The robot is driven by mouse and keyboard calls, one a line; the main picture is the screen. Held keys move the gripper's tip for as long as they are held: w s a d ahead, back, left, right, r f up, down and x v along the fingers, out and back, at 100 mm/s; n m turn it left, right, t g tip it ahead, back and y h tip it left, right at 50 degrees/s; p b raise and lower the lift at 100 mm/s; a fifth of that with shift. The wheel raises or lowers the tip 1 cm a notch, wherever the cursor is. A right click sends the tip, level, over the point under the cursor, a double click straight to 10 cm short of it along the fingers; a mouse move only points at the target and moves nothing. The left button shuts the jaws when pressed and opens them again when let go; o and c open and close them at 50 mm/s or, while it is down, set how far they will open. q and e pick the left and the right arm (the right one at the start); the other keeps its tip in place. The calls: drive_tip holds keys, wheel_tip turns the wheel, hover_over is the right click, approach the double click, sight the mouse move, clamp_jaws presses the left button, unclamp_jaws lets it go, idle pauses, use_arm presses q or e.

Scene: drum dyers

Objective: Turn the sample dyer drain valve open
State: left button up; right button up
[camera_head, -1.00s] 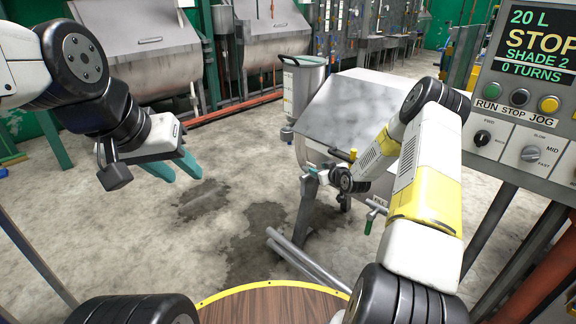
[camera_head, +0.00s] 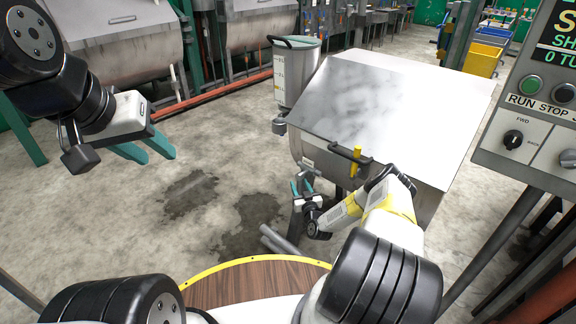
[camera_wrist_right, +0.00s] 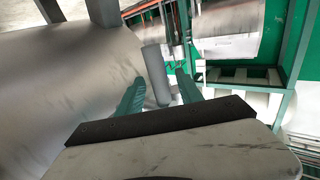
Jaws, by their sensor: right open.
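The sample dyer (camera_head: 380,95) is a steel drum with a slanted lid, right of centre in the head view. My right gripper (camera_head: 304,183) is open at its lower front left. In the right wrist view, a short grey cylinder (camera_wrist_right: 157,76) shows between and beyond its teal fingers (camera_wrist_right: 160,84); contact cannot be told. The green-handled lever seen below the dyer earlier is out of sight now, and I cannot identify the drain valve. My left gripper (camera_head: 160,158) is open and empty above the floor at left.
A steel tank (camera_head: 296,75) stands behind left. A control panel (camera_head: 530,110) is at right. Grey pipes (camera_head: 277,241) lie low in front. The floor at left is free.

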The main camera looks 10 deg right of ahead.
drive_tip(key=w, duration=0.3)
drive_tip(key=shift+w+a, duration=0.1)
drive_tip(key=shift+w, duration=0.25)
clamp_jaws()
idle(1.2)
